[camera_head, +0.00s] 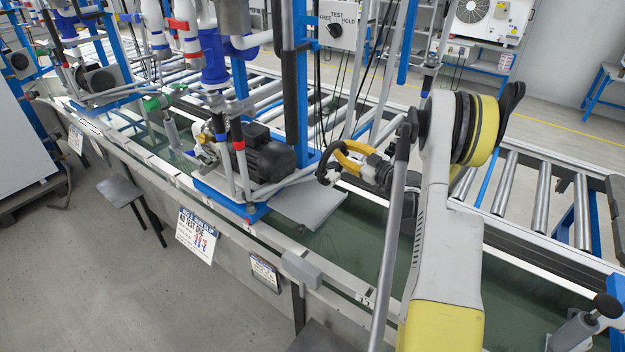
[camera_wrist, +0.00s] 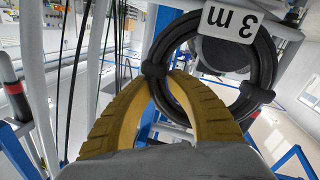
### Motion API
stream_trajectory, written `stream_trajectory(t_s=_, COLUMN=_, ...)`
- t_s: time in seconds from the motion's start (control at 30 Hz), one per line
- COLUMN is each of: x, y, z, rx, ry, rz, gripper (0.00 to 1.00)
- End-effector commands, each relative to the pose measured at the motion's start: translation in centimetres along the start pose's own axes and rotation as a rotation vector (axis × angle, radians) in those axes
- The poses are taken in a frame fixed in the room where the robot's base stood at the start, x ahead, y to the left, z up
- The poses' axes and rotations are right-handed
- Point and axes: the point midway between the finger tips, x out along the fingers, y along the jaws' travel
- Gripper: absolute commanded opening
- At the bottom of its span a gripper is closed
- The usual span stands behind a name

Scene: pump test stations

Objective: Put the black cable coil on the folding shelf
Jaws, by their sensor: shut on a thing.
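The black cable coil (camera_head: 325,168) is in my gripper (camera_head: 340,158), whose yellow fingers are closed on its rim. In the wrist view the coil (camera_wrist: 268,65) is a ring with black ties and a white "3 m" tag, pinched at its lower left by the fingers (camera_wrist: 163,95). It is held in the air in front of the pump station. A flat grey plate (camera_head: 312,203), perhaps the folding shelf, lies below it beside the pump motor. Similar grey plates jut from the bench front at left (camera_head: 120,190) and bottom (camera_head: 325,338); I cannot tell which is the folding shelf.
A black pump motor (camera_head: 262,160) and upright pipes stand left of my gripper. A control box (camera_head: 340,25) on a blue post and hanging black cables are behind it. A roller conveyor (camera_head: 540,200) runs on the right. Signs hang on the bench front.

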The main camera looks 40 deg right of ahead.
Motion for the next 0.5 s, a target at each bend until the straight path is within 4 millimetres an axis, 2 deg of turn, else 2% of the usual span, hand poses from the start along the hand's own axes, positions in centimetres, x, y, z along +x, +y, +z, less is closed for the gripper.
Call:
stream_trajectory(t_s=0.03, x=1.1, y=-1.4, z=0.8, rx=0.001, ry=0.003, rz=-0.004, gripper=0.00)
stream_trajectory(t_s=0.2, x=4.0, y=-4.4, z=1.9, rx=0.001, ry=0.002, rz=-0.003, gripper=0.00)
stream_trajectory(t_s=0.33, x=5.4, y=-5.7, z=2.4, rx=0.001, ry=0.002, rz=-0.002, gripper=0.00)
stream_trajectory(t_s=0.5, x=6.0, y=-6.3, z=2.7, rx=0.001, ry=0.001, rz=0.000, gripper=0.00)
